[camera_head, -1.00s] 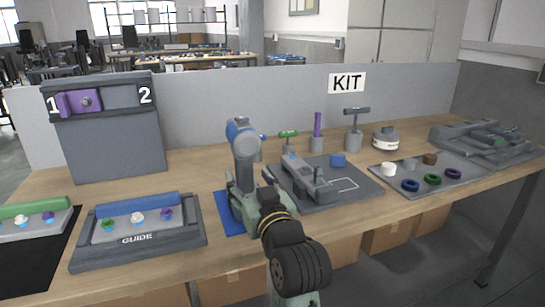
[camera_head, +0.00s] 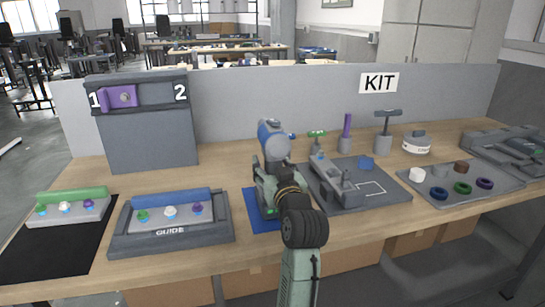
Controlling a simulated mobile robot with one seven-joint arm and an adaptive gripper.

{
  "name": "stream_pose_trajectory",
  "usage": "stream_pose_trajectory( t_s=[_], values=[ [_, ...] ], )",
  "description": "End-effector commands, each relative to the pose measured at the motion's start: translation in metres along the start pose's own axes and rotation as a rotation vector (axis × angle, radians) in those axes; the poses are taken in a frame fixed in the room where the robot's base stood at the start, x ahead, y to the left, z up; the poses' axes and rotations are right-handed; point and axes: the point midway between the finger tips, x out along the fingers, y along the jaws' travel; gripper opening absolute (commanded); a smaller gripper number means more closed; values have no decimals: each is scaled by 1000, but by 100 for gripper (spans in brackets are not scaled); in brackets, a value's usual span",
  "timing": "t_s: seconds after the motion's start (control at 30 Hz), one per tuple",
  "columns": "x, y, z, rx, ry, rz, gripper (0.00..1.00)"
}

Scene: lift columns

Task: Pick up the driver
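No tool here is marked as the driver. Three upright tools stand in grey holders at the back of the bench, left of and below the KIT sign: a green T-handled one (camera_head: 317,134), a purple straight one (camera_head: 347,125) and a taller dark grey T-handled one (camera_head: 388,113). I cannot tell which is the driver. My arm reaches up from the bottom middle over the bench, in front of and left of these tools. Its links hide my gripper, so its fingers and anything in them cannot be made out.
A grey fixture plate (camera_head: 395,193) lies right of my arm, a blue mat (camera_head: 250,207) beneath it. The GUIDE tray (camera_head: 128,240) and a panel box (camera_head: 150,140) are left. A parts tray (camera_head: 475,201) with rings is right. A grey partition (camera_head: 235,100) closes the back.

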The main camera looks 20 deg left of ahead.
Motion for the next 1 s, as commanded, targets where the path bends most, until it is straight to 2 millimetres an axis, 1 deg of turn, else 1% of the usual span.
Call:
stream_pose_trajectory(
  t_s=[0.17, 1.0],
  values=[
    [0, 0, 0, 0, 1, 1, 57],
    [0, 0, 0, 0, 1, 1, 1]
  ],
)
